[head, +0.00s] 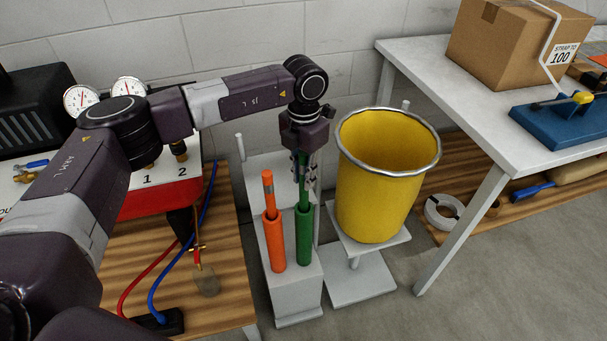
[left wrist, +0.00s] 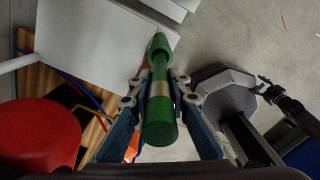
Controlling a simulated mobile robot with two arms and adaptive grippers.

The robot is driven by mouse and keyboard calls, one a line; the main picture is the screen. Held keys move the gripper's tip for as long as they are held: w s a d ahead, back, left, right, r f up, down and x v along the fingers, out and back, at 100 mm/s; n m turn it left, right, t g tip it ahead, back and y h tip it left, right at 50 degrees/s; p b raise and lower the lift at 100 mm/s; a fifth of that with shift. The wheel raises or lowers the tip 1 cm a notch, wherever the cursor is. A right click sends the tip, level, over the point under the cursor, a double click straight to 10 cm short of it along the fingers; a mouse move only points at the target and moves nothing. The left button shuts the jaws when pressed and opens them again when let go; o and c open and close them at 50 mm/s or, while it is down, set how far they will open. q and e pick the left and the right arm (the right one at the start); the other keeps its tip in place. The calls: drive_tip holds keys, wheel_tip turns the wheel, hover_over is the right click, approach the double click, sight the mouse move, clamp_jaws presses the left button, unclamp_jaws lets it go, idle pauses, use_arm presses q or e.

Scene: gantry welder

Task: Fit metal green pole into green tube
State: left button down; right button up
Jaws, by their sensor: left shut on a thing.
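The green pole (head: 303,188) stands upright, with my left gripper (head: 305,166) shut on its upper part. In the left wrist view, the pole (left wrist: 160,124) with its pale metal band lies between the two fingers of my left gripper (left wrist: 160,92). The green tube (head: 304,238) stands directly below, and the pole's lower end meets its mouth. In the left wrist view, the wider tube (left wrist: 161,43) lines up with the pole. I cannot tell how deep the pole sits. My right gripper (left wrist: 266,87) shows small in the left wrist view, its jaws unclear.
An orange tube (head: 274,244) holding an orange pole (head: 268,186) stands close on the left, on the same grey stand (head: 297,300). A yellow bin (head: 378,190) stands close on the right. Blue and red hoses cross the wooden bench (head: 222,285) at left.

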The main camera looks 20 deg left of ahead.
sight(303, 165)
use_arm(q)
drive_tip(key=shift+f+b, duration=0.5)
drive_tip(key=shift+f, duration=0.4)
use_arm(e)
drive_tip(key=shift+d+f, duration=0.15)
drive_tip(key=shift+f, duration=0.45)
use_arm(q)
drive_tip(key=shift+f+b, duration=0.8)
drive_tip(key=shift+f, duration=0.4)
use_arm(e)
drive_tip(key=shift+w+d+f, duration=0.25)
drive_tip(key=shift+d+f, duration=0.1)
drive_tip(key=shift+d, duration=0.05)
use_arm(q)
drive_tip(key=c, duration=1.7)
unclamp_jaws()
drive_tip(key=shift+c, duration=0.2)
wheel_tip(303, 165, up, 7)
drive_tip(key=shift+a+f, duration=0.1)
drive_tip(key=shift+r, duration=0.6)
use_arm(e)
drive_tip(key=shift+w+a+r, duration=0.1)
drive_tip(key=shift+w+a, duration=0.05)
drive_tip(key=shift+w, duration=0.45)
drive_tip(key=shift+w+a, duration=0.15)
drive_tip(key=shift+w, duration=0.4)
